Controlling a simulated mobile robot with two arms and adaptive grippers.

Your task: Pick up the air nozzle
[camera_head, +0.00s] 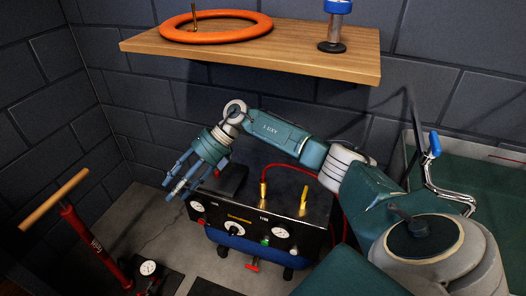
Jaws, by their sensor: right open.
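My right gripper (176,186) is open and empty, in front of the left end of a black air compressor (290,225) with gauges. My left gripper is not in view. I cannot tell for sure which thing is the air nozzle. A slim brass piece (194,17) stands at the orange ring (262,24) on the shelf. A brass fitting (263,193) with a red hose and a yellow-and-brass piece (303,200) stand on top of the compressor. My gripper is apart from all of these.
A wooden shelf (340,70) on the block wall is above my arm and carries a blue-topped cylinder (334,28). A red floor pump (95,245) with a wooden handle stands at left. A blue-handled chrome part (447,190) is at right. Bare floor (145,215) shows between pump and compressor.

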